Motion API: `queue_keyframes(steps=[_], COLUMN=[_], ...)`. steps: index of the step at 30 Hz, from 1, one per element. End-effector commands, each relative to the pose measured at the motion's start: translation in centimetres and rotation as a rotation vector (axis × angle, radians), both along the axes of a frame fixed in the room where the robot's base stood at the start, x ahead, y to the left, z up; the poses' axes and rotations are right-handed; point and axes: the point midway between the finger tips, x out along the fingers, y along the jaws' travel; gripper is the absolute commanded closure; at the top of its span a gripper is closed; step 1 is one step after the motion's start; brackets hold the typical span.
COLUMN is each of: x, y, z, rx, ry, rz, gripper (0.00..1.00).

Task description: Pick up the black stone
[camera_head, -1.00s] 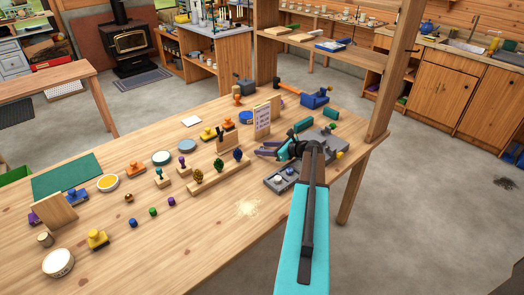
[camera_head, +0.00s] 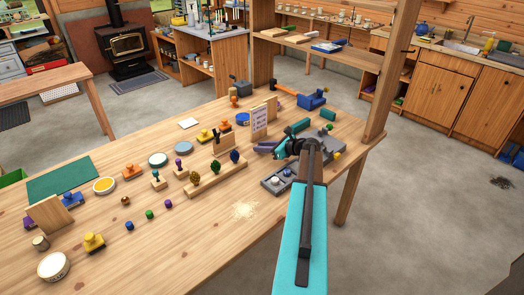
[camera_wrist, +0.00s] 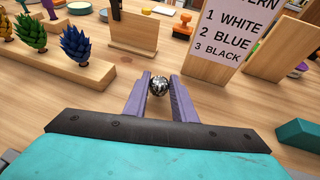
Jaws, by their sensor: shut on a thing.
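The black stone (camera_wrist: 158,86) is a small, shiny, dark ball with bright reflections. In the wrist view it sits between the tips of my gripper (camera_wrist: 157,88), whose two purple fingers are shut on it from both sides. In the head view my gripper (camera_head: 264,147) is over the right part of the table, just in front of the sign; the stone cannot be made out there. A white sign (camera_wrist: 234,28) stands just beyond the gripper and reads 1 white, 2 blue, 3 black.
A grey tray (camera_head: 268,187) with small round stones lies near the table's front right edge. A wooden rack (camera_head: 205,188) with egg-like, scaly ornaments stands left of the gripper. Stamps and small pots fill the left; the front middle is mostly clear.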

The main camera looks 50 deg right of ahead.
Motion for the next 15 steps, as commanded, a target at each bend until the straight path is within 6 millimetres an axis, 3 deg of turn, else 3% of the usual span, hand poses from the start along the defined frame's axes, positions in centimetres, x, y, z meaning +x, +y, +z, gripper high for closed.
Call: queue_keyframes(steps=[5, 15], x=[0.0, -7.3], y=[0.0, -1.3], z=[1.8, 2.4], rx=[-0.002, 0.000], ry=[-0.002, -0.001], rz=[0.000, -0.004], gripper=[0.98, 0.98])
